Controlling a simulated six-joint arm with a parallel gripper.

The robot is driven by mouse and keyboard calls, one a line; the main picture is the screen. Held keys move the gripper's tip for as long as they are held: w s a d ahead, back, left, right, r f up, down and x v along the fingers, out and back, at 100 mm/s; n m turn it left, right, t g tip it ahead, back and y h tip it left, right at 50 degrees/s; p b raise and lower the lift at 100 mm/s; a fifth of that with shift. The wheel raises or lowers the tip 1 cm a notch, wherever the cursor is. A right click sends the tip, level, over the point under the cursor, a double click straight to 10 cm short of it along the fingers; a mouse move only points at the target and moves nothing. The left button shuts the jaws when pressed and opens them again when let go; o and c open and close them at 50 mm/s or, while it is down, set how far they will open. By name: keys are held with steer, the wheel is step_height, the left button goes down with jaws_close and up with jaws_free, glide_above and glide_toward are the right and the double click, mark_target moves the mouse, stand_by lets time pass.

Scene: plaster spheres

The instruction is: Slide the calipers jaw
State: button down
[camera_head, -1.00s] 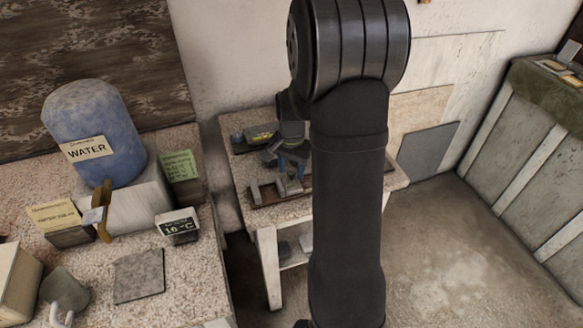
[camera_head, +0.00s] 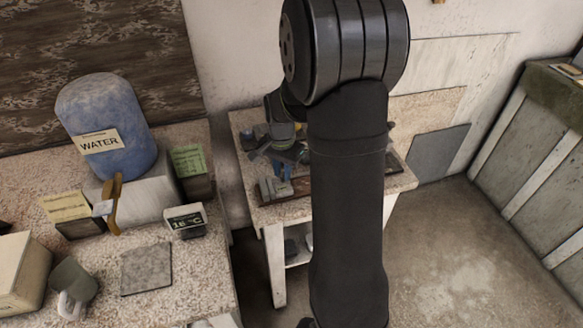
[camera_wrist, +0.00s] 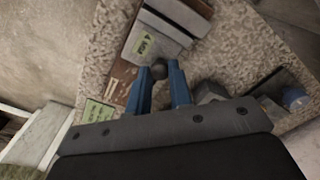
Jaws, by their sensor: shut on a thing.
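In the wrist view my gripper (camera_wrist: 159,69) has two blue fingers shut on a dark round knob (camera_wrist: 158,72). Just beyond the fingertips is a grey block-like piece with a small green display (camera_wrist: 147,43), apparently the calipers, over a brown board (camera_wrist: 120,78). The fingers hide how the knob joins the calipers. In the head view the blue fingertips (camera_head: 283,169) are over the small table, and the grey calipers pieces (camera_head: 273,189) lie at its front. My arm hides the right part of the board.
The small table's speckled top (camera_head: 262,215) has bare room at its front edge. A green label (camera_wrist: 98,111) shows in the wrist view. At left in the head view a bench carries a blue water barrel (camera_head: 105,130), a mug (camera_head: 74,287) and a temperature display (camera_head: 186,221).

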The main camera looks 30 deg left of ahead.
mark_target(283, 174)
steer(key=c, duration=1.3)
jaws_free()
steer(key=shift+r, duration=0.1)
step_height(283, 174, up, 17)
steer(key=shift+r, duration=0.15)
